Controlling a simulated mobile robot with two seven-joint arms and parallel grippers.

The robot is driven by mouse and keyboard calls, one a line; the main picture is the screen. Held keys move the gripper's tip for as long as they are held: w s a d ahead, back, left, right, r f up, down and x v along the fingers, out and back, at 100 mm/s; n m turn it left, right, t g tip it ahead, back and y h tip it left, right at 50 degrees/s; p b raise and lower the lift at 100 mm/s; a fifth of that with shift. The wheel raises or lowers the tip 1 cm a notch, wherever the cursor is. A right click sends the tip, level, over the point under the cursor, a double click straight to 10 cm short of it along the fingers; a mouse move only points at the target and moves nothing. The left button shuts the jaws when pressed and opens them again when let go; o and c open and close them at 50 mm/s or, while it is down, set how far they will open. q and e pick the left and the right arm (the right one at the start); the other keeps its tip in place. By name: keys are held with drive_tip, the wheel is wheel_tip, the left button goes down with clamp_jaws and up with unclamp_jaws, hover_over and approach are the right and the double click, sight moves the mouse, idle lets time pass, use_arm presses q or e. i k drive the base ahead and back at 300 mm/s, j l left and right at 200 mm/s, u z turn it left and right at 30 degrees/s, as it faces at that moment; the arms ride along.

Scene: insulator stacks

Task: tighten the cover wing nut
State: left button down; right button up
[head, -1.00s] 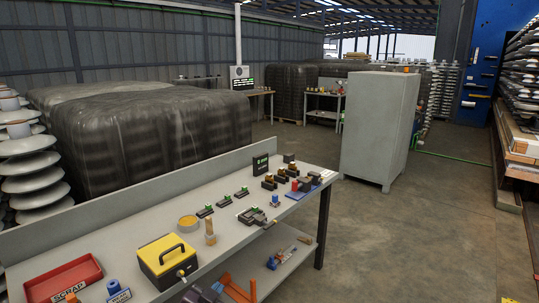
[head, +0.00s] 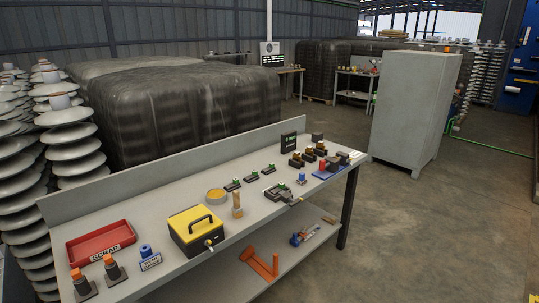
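A box with a yellow lid (head: 198,220), a dark handle and dark sides stands on the workbench, left of the bench's middle. A small brass-coloured fitting (head: 209,243) sticks out at its front. It is too small to tell whether this is the wing nut or how tight it is. The lid looks shut. A grey and black device (head: 277,192) lies flat further right on the bench, its details too small to read. Neither of my grippers shows in the head view.
The bench (head: 150,205) also bears a red scrap tray (head: 101,243), two orange-topped dark pieces (head: 111,268), a yellow round dish (head: 216,196) and several small dark parts. An orange frame (head: 261,262) lies on the lower shelf. A grey cabinet (head: 414,108) stands beyond, with open floor to its right.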

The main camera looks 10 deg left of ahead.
sight(208, 244)
drive_tip(key=u, duration=0.8)
drive_tip(key=i+j+z, duration=0.15)
drive_tip(key=i+j, duration=0.15)
